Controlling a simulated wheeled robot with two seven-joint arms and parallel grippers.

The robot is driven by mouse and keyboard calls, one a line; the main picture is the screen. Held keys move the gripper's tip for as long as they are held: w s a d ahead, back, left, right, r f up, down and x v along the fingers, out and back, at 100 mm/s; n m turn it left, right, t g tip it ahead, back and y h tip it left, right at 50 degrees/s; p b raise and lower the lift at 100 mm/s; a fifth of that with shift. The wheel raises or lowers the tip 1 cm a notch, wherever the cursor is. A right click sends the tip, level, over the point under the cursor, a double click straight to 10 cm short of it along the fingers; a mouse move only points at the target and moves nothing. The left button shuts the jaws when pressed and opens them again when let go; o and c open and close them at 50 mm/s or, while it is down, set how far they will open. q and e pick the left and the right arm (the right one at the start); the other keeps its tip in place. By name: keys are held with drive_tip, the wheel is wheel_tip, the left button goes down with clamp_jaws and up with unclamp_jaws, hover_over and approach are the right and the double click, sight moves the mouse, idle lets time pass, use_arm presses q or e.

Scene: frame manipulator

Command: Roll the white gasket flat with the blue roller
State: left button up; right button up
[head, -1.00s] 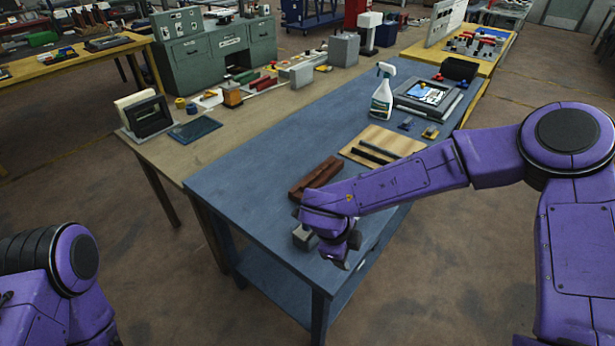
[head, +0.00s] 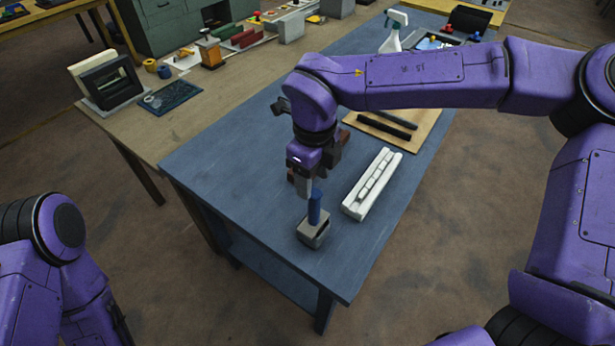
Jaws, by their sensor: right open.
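The blue roller's handle (head: 315,208) stands upright in a small grey holder (head: 312,235) near the front edge of the blue table; its lower part is hidden in the holder. My right gripper (head: 305,188) points down just above and slightly behind the handle, open; I cannot tell if a finger touches it. A long white frame-like piece (head: 354,207) lies to the right of the holder, with a lumpy white strip along it (head: 372,187) that looks like the gasket. My left gripper is out of view; only part of my left arm shows at lower left.
The blue table (head: 215,165) is bare to the left of my gripper. A wooden board (head: 425,123) with dark strips (head: 385,124) lies beyond the white piece. A brown block is mostly hidden behind my right gripper.

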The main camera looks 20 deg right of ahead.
sight(314, 207)
drive_tip(key=shift+s+d+f, duration=0.1)
drive_tip(key=shift+s+f, duration=0.05)
drive_tip(key=shift+s, duration=0.85)
drive_tip(key=shift+s+f+b, duration=0.15)
drive_tip(key=shift+f+b, duration=0.1)
drive_tip(key=shift+b, duration=0.25)
drive_tip(key=f+b, duration=0.1)
drive_tip(key=w+f+b, duration=0.1)
drive_tip(key=f+b, duration=0.1)
drive_tip(key=w+f+b, duration=0.1)
drive_tip(key=f, duration=0.1)
drive_tip(key=shift+f+b, duration=0.15)
drive_tip(key=shift+b, duration=0.15)
drive_tip(key=shift+s+f, duration=0.25)
wheel_tip(314, 207, down, 2)
drive_tip(key=shift+s+b, duration=0.15)
drive_tip(key=shift+b, duration=0.35)
drive_tip(key=shift+w+f, duration=0.25)
drive_tip(key=shift+f, duration=0.2)
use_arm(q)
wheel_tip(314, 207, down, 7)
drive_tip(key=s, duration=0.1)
use_arm(e)
drive_tip(key=shift+s+r, duration=0.1)
drive_tip(key=c, duration=0.3)
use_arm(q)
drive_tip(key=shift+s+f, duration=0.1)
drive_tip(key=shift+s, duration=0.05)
use_arm(e)
clamp_jaws()
